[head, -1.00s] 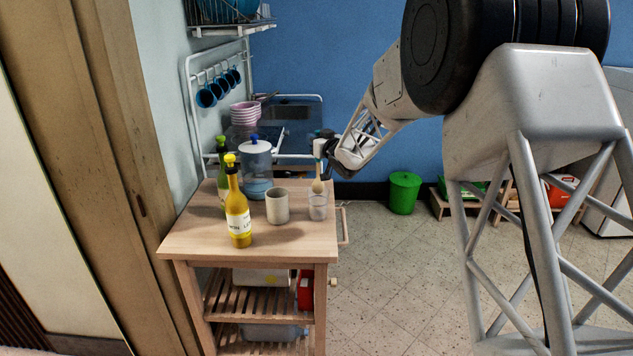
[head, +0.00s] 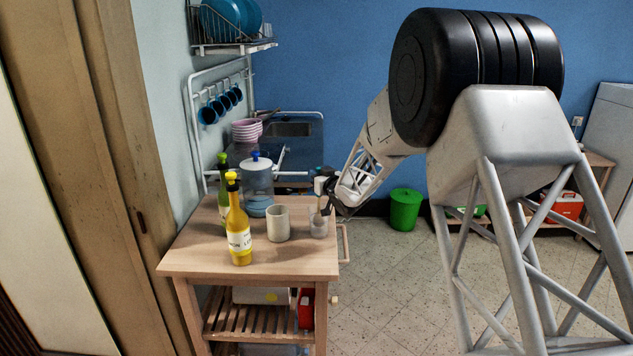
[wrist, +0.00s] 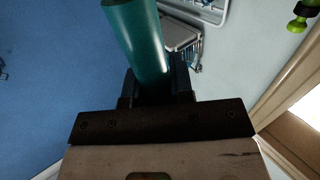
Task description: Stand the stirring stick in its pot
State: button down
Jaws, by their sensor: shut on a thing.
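My gripper (wrist: 155,88) is shut on a thick teal rod (wrist: 138,38), which I take to be the stirring stick, in the wrist view. Its far end runs out of the top of that view. In the head view my gripper (head: 326,204) is at the right edge of the wooden cart, just above and beside a small clear cup (head: 319,227). The stick is hard to make out there, and I cannot tell whether it reaches into the cup. A grey-beige open pot (head: 278,224) stands upright to the left of the clear cup.
Blue mugs (head: 209,115) hang on the wall rail. The cart's front right is clear.

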jog(key=shift+f, duration=1.05)
jog(key=c, duration=1)
grip_release()
jog(key=shift+s+d, duration=0.25)
jog(key=shift+s, duration=0.15)
jog(key=v, duration=1.1)
jog(key=shift+r, duration=0.2)
